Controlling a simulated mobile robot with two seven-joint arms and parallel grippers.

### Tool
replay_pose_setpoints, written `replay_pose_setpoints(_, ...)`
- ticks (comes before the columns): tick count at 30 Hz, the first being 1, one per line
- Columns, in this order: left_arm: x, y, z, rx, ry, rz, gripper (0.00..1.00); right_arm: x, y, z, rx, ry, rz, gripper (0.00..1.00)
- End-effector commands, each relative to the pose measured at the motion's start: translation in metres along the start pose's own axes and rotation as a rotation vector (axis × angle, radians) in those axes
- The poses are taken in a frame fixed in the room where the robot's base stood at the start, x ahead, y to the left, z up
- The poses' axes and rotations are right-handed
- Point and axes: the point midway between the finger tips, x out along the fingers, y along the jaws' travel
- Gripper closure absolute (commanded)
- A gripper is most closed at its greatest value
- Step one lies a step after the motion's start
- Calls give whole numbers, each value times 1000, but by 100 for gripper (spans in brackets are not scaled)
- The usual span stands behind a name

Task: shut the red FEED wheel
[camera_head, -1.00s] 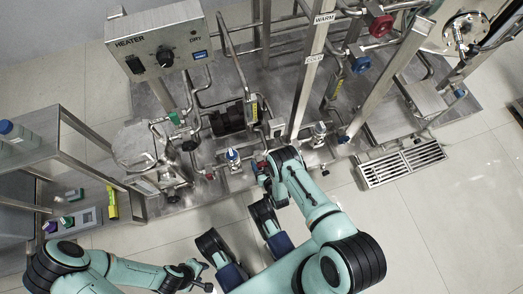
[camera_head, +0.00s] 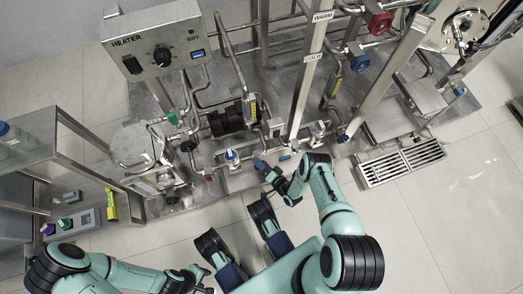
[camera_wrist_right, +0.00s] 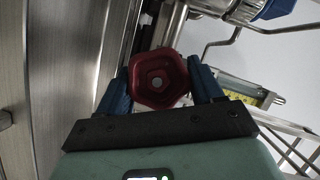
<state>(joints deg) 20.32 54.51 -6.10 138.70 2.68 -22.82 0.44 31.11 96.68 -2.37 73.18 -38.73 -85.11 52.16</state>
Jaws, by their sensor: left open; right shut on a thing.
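In the right wrist view a red wheel (camera_wrist_right: 159,80) with a dark red hub sits between the two blue fingers of my right gripper (camera_wrist_right: 160,86). The fingers touch it from both sides. No FEED label is readable. In the head view my right gripper (camera_head: 264,168) is at the low pipework at the front of the skid, and the wheel is hidden there behind gripper and arm. My left gripper (camera_head: 204,280) is low in the head view, open, over the floor and away from the skid.
Another red wheel (camera_head: 380,24) and a blue wheel (camera_head: 360,63) are on the upright pipes at upper right. A blue-capped valve (camera_head: 232,156) stands left of my right gripper. A HEATER box (camera_head: 157,48) is at upper left. A floor grate (camera_head: 402,163) lies right. A bench (camera_head: 62,160) stands left.

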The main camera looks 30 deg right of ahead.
Motion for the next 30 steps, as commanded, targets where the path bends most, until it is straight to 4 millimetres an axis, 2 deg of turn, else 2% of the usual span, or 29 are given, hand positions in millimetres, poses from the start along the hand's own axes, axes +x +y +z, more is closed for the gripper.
replay_pose_setpoints(18,0,0,0,0,-1,0,57,1,3,-1,525,6,-223,64)
replay_pose_setpoints(30,0,0,0,0,-1,0,57,2,3,-1,746,5,-315,64)
